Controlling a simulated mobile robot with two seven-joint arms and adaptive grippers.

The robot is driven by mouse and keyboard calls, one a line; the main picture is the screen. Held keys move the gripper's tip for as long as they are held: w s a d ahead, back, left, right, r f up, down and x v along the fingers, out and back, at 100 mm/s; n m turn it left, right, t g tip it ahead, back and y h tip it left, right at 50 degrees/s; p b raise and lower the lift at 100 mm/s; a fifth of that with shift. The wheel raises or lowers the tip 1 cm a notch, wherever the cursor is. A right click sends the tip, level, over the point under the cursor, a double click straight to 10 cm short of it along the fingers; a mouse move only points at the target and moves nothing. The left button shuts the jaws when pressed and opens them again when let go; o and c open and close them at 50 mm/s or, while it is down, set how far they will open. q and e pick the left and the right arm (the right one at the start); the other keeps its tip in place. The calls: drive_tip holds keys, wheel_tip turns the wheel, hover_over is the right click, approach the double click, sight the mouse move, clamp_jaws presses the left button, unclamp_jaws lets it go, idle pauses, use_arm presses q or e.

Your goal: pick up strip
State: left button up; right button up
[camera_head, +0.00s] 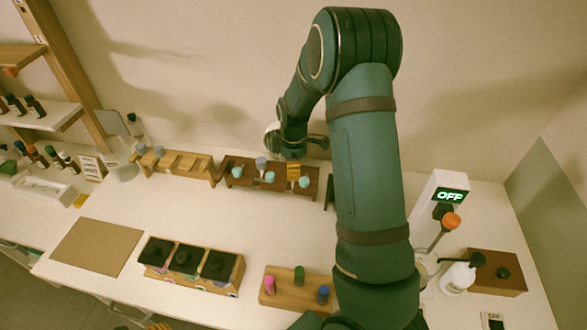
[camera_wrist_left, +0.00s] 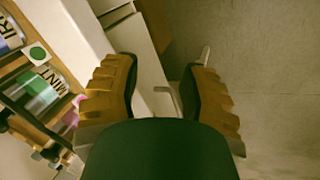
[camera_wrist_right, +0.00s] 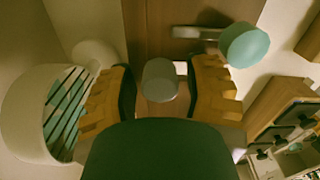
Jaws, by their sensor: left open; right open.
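My right gripper (camera_head: 292,170) is over the dark wooden rack (camera_head: 240,168) with teal-capped items at the back of the counter. In the right wrist view the right gripper (camera_wrist_right: 163,78) is open. A grey round-topped item (camera_wrist_right: 160,80) lies between its fingers, and a teal-capped item (camera_wrist_right: 244,45) is just to the right. I cannot clearly make out a strip. My left gripper (camera_wrist_left: 162,80) is open and empty in the left wrist view, beside labelled bottles (camera_wrist_left: 38,90) at its left. In the head view only a bit of it shows at the bottom edge.
A lighter rack (camera_head: 175,165) stands left of the dark one. In front are a block with black squares (camera_head: 190,258) and a wooden tray (camera_head: 295,290) with coloured caps. A brown mat (camera_head: 97,247) lies left; the mid-counter is clear.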

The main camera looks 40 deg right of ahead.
drive_tip(key=c, duration=0.8)
drive_tip(key=shift+o, duration=0.2)
drive_tip(key=shift+r, duration=0.1)
wheel_tip(320, 180, up, 18)
drive_tip(key=shift+f+p, duration=0.1)
drive_tip(key=shift+p, duration=0.25)
